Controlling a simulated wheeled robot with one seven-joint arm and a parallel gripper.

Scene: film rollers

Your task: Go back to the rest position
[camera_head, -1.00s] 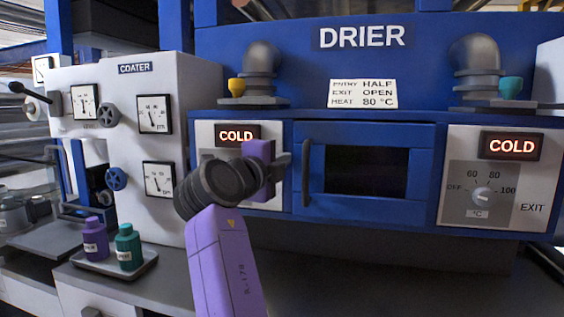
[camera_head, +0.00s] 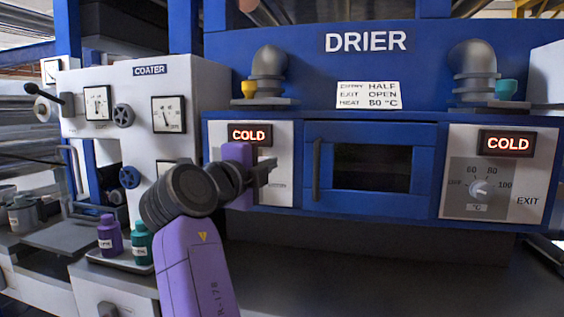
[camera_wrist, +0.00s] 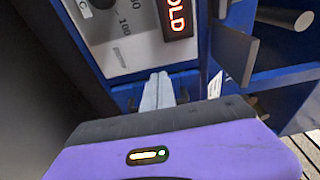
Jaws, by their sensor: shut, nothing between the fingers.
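My gripper (camera_head: 264,172) is at the end of my purple and dark grey arm, in front of the left control panel of the blue drier (camera_head: 435,112). In the wrist view, the fingers (camera_wrist: 158,92) are together with nothing between them. They point toward the panel with the temperature dial. The head view does not show whether the fingers touch the panel. My arm hides part of that panel, including its dial.
Both red displays, left (camera_head: 250,135) and right (camera_head: 508,143), read COLD. The drier door (camera_head: 370,168) is shut. The coater (camera_head: 205,95) stands at left. A tray (camera_head: 118,262) holds a purple bottle (camera_head: 110,235) and a teal bottle (camera_head: 141,243) beside my arm.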

